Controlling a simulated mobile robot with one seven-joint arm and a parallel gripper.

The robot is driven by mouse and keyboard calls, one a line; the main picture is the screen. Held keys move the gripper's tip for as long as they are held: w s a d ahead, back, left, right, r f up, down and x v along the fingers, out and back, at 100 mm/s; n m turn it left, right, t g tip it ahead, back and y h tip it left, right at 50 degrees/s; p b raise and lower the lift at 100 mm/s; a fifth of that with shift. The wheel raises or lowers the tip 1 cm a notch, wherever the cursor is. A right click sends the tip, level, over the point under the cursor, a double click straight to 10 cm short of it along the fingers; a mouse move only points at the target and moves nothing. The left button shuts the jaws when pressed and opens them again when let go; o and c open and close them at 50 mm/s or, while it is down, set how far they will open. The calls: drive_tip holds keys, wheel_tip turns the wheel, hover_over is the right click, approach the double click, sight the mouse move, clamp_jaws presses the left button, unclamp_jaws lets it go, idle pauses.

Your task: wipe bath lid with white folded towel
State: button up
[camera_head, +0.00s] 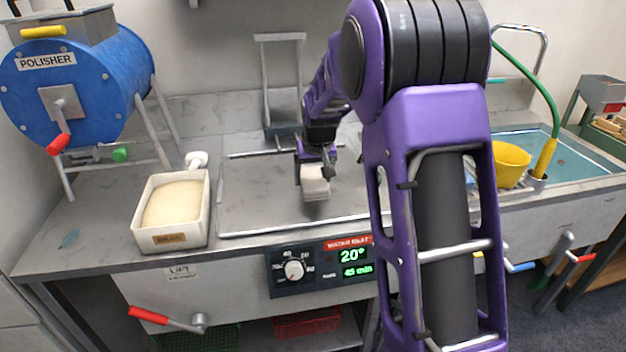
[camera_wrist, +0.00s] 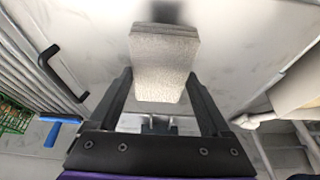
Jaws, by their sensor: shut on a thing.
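My gripper (camera_head: 313,168) is over the grey bath lid (camera_head: 262,190) and shut on the white folded towel (camera_head: 315,183). In the wrist view the towel (camera_wrist: 163,62) is a pale, thick block held between the two dark fingers of my gripper (camera_wrist: 160,95). Its far end has a dark shadow beside it on the lid (camera_wrist: 235,65). I cannot tell whether the towel touches the lid. Part of the lid on the right is hidden behind my arm.
A white bran box (camera_head: 172,212) stands left of the lid, with a blue polisher drum (camera_head: 85,85) behind it. A metal frame (camera_head: 281,85) rises at the back. A control panel (camera_head: 320,265) is on the front.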

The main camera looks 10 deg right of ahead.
drive_tip(key=shift+r+p, duration=0.9)
drive_tip(key=shift+r, duration=0.75)
